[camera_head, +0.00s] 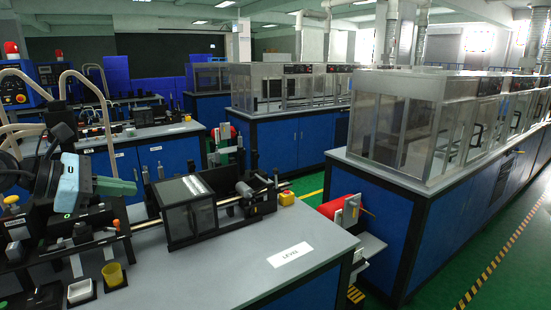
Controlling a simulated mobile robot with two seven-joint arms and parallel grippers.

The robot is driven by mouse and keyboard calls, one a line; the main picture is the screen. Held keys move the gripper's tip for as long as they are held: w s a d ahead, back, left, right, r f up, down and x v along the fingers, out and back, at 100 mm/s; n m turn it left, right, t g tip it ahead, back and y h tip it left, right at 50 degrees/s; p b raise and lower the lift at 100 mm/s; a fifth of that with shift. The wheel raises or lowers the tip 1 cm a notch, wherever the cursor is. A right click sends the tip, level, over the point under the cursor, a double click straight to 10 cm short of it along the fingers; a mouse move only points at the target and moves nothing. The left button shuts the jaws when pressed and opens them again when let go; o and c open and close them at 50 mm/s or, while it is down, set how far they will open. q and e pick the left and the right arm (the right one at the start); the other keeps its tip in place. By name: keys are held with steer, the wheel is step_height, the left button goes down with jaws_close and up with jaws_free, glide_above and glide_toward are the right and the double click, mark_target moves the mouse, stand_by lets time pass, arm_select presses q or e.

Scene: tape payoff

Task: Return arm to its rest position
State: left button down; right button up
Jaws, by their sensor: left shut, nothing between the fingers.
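My left arm comes in from the left edge. My left gripper (120,187) is shut and empty, held above the black machine parts at the left of the near grey bench (240,262). No object shows between its fingertips. The arm and gripper hide part of the machine behind them. My right gripper is not in view.
A clear-sided box (190,218) and a black shaft unit stand mid-bench. The bench around the white label (290,254) is clear. Glass-enclosed machines (410,125) stand right.

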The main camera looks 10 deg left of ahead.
arm_select(q)
steer(key=s+d+f+n+t+h, duration=0.35)
steer(key=d+f+n+h, duration=0.35)
steer(key=d+f+n, duration=0.85)
steer(key=s+a+f+n+t+y, duration=0.2)
steer(key=s+f+n+y, duration=0.15)
steer(key=f+n, duration=0.45)
steer(key=s+a+f+n+t+y, duration=0.1)
steer(key=s+f+n+t+y, duration=0.15)
steer(key=f+n+y, duration=0.4)
steer(key=s+d+f+n+g+y, duration=0.1)
steer(key=s+f+n+g, duration=0.3)
steer(key=s+f+n, duration=0.4)
steer(key=s+d+f+n+g+y, duration=0.1)
steer(key=s+f+n+g, duration=0.3)
steer(key=s+f+n, duration=0.4)
steer(key=s+f+y, duration=0.1)
steer(key=s+f, duration=0.6)
steer(key=s, duration=0.2)
steer(key=shift+d+g+y+p, duration=0.3)
steer(key=shift+d+g+y, duration=0.1)
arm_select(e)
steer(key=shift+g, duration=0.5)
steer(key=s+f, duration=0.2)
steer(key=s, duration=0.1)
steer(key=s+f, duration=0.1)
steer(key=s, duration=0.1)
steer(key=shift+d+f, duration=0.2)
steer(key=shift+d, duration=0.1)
